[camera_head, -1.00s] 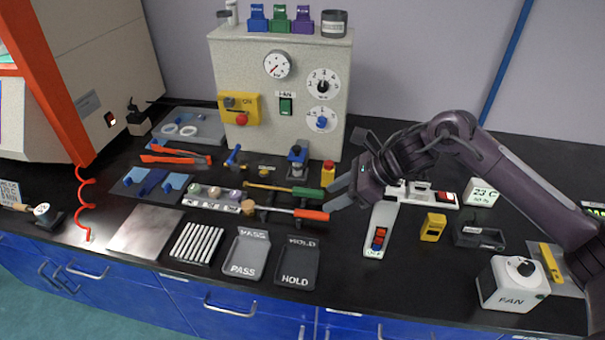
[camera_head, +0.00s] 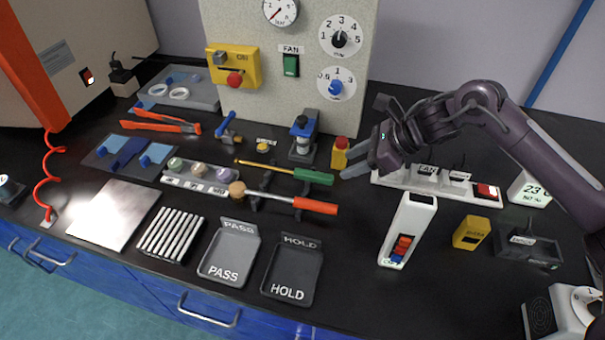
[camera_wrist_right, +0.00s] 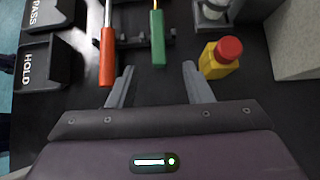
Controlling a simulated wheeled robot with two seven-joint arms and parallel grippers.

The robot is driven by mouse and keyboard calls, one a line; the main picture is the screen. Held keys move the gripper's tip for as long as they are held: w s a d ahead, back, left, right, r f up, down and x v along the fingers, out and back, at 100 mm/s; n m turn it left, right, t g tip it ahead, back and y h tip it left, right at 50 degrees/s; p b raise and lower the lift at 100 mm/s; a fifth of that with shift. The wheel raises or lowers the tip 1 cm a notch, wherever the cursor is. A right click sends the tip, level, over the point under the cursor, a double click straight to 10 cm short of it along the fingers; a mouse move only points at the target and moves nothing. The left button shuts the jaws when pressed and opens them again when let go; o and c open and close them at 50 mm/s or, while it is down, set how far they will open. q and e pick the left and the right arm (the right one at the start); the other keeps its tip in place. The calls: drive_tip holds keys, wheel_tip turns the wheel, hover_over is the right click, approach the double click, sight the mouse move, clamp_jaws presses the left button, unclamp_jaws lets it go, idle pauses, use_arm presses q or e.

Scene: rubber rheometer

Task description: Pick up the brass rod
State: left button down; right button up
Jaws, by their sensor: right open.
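The brass rod (camera_head: 262,167) has a thin brass shaft and a green handle (camera_head: 313,176). It lies across a dark rack, handle end to the right. In the right wrist view the green handle (camera_wrist_right: 158,40) points toward my gripper. My right gripper (camera_head: 345,163) is open and empty, just right of the handle's end. In the right wrist view its fingertips (camera_wrist_right: 158,68) are spread on both sides of the line of the handle, with the handle's end about level with the tips. The height gap cannot be told. My left gripper is not in view.
A red-handled tool (camera_head: 316,206) lies beside the rod on the near side. PASS (camera_head: 229,255) and HOLD (camera_head: 292,272) trays lie in front.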

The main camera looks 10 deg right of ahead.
sight(324, 176)
drive_tip(key=shift+w+a+f, duration=0.2)
drive_tip(key=shift+w+f, duration=0.05)
drive_tip(key=shift+f, duration=0.15)
drive_tip(key=p+x, duration=0.1)
drive_tip(key=x, duration=0.2)
drive_tip(key=p+x, duration=0.1)
drive_tip(key=x, duration=0.2)
drive_tip(key=shift+s+a+f, duration=0.1)
drive_tip(key=shift+a+f, duration=0.1)
drive_tip(key=shift+a, duration=0.2)
drive_tip(key=shift+c, duration=0.4)
clamp_jaws()
